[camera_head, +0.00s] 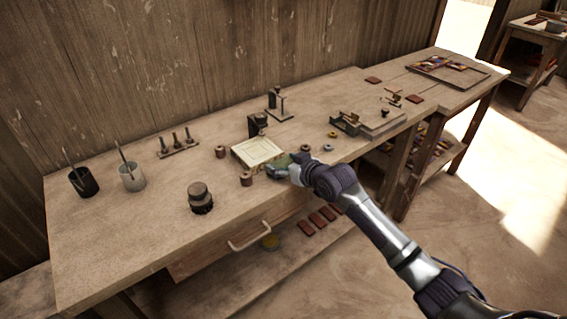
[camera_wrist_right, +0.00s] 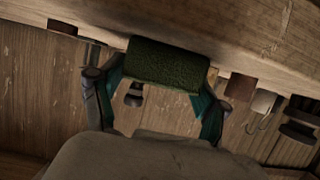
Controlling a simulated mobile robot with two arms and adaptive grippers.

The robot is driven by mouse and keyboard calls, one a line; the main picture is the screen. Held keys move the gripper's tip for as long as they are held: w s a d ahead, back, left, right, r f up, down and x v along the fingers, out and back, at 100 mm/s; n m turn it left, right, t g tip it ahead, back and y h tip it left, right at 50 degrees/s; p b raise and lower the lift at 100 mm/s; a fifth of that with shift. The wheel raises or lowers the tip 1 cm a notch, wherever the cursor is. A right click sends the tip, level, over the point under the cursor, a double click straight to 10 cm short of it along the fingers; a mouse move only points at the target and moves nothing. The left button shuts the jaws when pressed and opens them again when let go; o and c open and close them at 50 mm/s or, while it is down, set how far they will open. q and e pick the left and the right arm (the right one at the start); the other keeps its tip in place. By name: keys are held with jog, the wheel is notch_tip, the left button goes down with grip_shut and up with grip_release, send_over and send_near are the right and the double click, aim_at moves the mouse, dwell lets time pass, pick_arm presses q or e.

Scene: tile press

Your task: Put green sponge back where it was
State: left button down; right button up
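The green sponge (camera_wrist_right: 168,62) is a dark green block between the two teal fingers of my right gripper (camera_wrist_right: 166,74) in the right wrist view. The fingers press on its two ends. In the head view the right gripper (camera_head: 276,170) is at the front edge of the workbench, beside the pale square tray (camera_head: 240,148). A bit of the sponge (camera_head: 284,160) shows there, mostly hidden by the gripper. My left gripper is not in view.
Small brown spools (camera_head: 246,179) stand close to the gripper. A dark stacked jar (camera_head: 200,198), two cups with sticks (camera_head: 131,177) and a black-headed stand (camera_head: 257,124) are on the bench (camera_head: 110,240). The front-left bench top is clear. A drawer handle (camera_head: 249,238) juts out below.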

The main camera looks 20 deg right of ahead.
jog(key=shift+o, duration=1.4)
jog(key=shift+r, duration=0.15)
jog(key=v, duration=1.2)
